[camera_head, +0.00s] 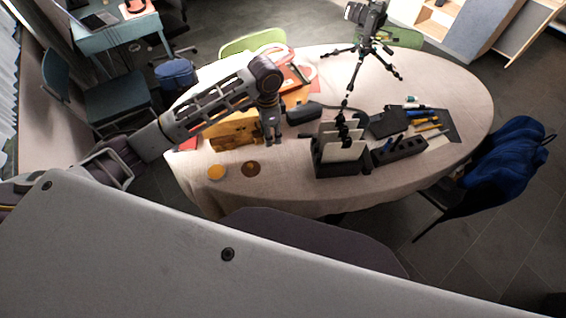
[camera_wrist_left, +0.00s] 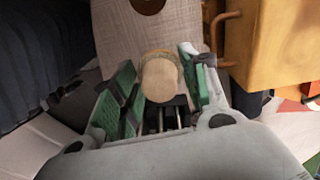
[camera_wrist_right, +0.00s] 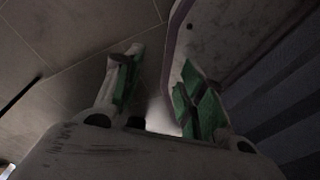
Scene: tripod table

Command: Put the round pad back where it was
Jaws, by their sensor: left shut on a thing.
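My left gripper (camera_head: 272,138) is over the table, beside the wooden box, with its fingers pointing down. In the left wrist view, a pale tan round pad (camera_wrist_left: 161,80) sits between the green-lined fingers, and the gripper is shut on it. The pad is too small and covered to make out in the head view. On the cloth at the near left lie an orange disc (camera_head: 217,172) and a dark brown disc (camera_head: 251,168). A dark brown disc also shows in the left wrist view (camera_wrist_left: 148,4). My right gripper (camera_wrist_right: 158,85) is open and empty, away from the table top.
The wooden box (camera_head: 232,132) with a handle stands close to the left gripper. A black holder with upright cards (camera_head: 340,160), pens, a black block and a tripod with a camera (camera_head: 368,50) occupy the table's right and back. The near left cloth (camera_head: 215,195) is mostly clear.

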